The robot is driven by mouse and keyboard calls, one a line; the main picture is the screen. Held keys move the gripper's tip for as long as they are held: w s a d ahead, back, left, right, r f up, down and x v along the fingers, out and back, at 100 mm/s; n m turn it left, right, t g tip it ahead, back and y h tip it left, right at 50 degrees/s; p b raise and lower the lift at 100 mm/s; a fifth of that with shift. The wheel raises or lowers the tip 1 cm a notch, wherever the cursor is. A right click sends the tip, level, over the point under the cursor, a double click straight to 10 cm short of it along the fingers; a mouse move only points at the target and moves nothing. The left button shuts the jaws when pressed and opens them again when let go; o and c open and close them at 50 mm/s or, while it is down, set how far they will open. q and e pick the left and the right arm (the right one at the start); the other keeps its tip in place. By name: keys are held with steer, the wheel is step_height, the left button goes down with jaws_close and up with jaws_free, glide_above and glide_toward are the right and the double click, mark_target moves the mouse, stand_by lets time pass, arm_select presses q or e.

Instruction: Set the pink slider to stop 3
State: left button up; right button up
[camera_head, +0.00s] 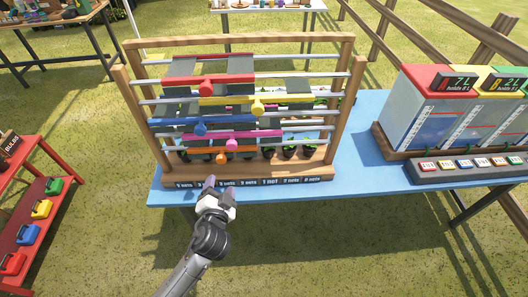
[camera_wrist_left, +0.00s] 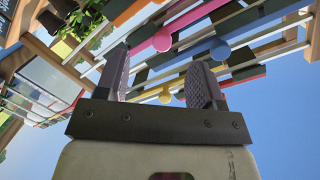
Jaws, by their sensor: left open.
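The wooden slider rack stands on the blue table. The pink knob also shows in the left wrist view (camera_wrist_left: 162,41), above and beyond the fingers. I cannot read which stop the slider is at. My left gripper (camera_head: 220,186) is in front of the rack's base, below the sliders. Its two fingers (camera_wrist_left: 160,80) are apart with nothing between them, and it is not touching the pink slider. My right gripper is not in view.
Red (camera_head: 208,80), yellow (camera_head: 230,101), blue (camera_head: 203,126) and orange (camera_head: 222,155) sliders share the rack. Small dark pots (camera_head: 289,151) stand behind the lower rails. A row of nut labels (camera_head: 270,182) runs along the base. A button panel (camera_head: 470,166) is at the right.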

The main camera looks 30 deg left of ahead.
mark_target(231, 147)
arm_select(q)
steer(key=w+a+t, duration=0.1)
steer(key=w, duration=0.3)
steer(key=w+a+r, duration=0.1)
steer(key=w+a, duration=0.1)
steer(key=w, duration=0.3)
steer(key=w+a+r+m+t, duration=0.1)
steer(key=w+a, duration=0.1)
steer(key=w, duration=0.2)
steer(key=shift+w+r+t+h, duration=0.2)
steer(key=shift+t+h, duration=0.1)
steer(key=shift+h, duration=0.1)
steer(key=shift+c, duration=0.3)
jaws_close()
